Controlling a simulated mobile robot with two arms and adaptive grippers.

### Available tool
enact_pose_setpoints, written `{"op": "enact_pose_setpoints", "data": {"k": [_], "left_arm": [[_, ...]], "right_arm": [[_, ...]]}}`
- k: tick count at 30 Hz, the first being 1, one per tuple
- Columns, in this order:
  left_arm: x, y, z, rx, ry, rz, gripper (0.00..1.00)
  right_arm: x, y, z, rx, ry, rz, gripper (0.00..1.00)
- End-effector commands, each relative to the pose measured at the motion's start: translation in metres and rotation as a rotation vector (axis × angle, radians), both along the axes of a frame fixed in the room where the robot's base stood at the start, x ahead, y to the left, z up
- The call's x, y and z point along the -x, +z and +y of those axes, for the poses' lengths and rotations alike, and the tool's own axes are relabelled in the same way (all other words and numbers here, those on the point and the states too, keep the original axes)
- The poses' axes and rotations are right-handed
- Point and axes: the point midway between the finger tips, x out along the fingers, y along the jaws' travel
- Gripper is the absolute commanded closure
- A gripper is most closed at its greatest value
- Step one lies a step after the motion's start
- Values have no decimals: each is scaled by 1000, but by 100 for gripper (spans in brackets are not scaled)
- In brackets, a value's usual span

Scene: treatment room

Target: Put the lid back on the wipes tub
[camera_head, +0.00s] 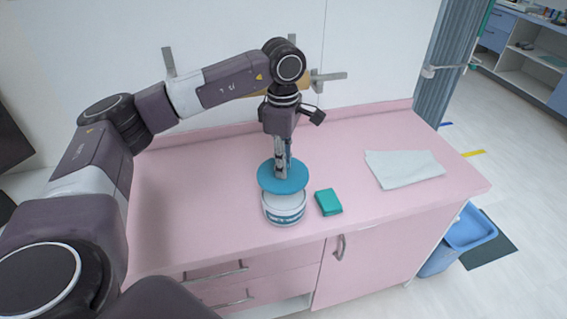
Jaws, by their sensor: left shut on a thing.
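The wipes tub (284,213) is a white round tub with dark lettering on a blue band, upright on the pink counter near its front edge. The blue round lid (268,182) is over the tub's top, shifted a little to the back left, so some of the white rim shows at the front right. Whether the lid touches the rim I cannot tell. My left gripper (283,170) points straight down and is shut on the lid from above. My right gripper is not in view.
A small green box (328,202) lies close to the tub's right. A folded pale cloth (404,168) lies further right on the pink counter (200,205). The counter left of the tub is clear. A blue bin (458,238) stands on the floor at the right.

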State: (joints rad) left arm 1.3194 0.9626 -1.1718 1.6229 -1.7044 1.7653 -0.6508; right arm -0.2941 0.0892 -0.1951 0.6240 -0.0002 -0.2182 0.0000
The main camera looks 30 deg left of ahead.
Motion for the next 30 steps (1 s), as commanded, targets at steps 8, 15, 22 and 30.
{"op": "enact_pose_setpoints", "data": {"k": [8,15,22,30], "left_arm": [[1,-19,0,-1,-3,1,100],[1,-42,0,-1,-5,0,100],[0,-60,-1,0,-6,0,100],[0,-63,-1,0,-6,0,100]], "right_arm": [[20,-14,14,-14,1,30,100],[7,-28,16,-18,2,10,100],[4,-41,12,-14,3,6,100],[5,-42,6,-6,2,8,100]]}}
